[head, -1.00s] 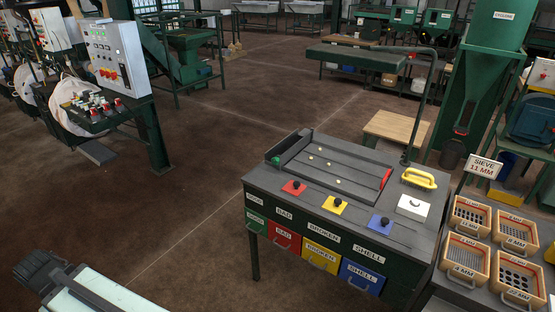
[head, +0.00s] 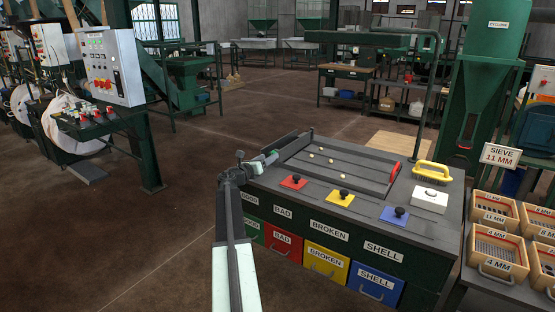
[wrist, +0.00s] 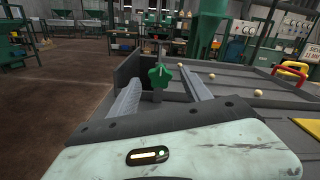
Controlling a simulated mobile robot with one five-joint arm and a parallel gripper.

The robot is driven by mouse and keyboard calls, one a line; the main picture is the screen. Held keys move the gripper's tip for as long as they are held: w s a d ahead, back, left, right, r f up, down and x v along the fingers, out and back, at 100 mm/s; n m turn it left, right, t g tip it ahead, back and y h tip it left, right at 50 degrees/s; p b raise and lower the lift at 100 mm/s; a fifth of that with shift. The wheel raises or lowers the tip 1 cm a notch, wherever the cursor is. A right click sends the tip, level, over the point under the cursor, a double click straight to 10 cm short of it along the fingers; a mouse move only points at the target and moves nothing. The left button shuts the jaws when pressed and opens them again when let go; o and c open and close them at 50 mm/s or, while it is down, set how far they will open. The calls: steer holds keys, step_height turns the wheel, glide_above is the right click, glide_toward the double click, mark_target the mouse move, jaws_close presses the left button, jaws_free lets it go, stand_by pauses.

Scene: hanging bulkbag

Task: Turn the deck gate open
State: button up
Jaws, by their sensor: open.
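The deck gate's green star-shaped knob (wrist: 159,76) stands at the near left end of the grey sorting deck (head: 333,167). It has a pale line on its face and sits beside a dark upright plate (wrist: 128,72). My gripper (wrist: 160,92) is open, with one finger to the left of the knob and one to the right in the wrist view. The knob appears between and beyond the fingers; I cannot tell whether they touch it. In the head view my gripper (head: 265,160) is at the deck's left corner and largely hides the knob.
Several pale nuts (head: 309,154) lie on the deck, with a red bar (head: 394,172) at its right end. Red, yellow and blue knobbed plates (head: 340,197) line the front. A yellow handle (head: 433,172) and sieve trays (head: 497,240) are to the right. Open floor lies left.

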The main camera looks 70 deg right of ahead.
steer(key=x, duration=0.7)
steer(key=shift+d, duration=0.3)
jaws_close()
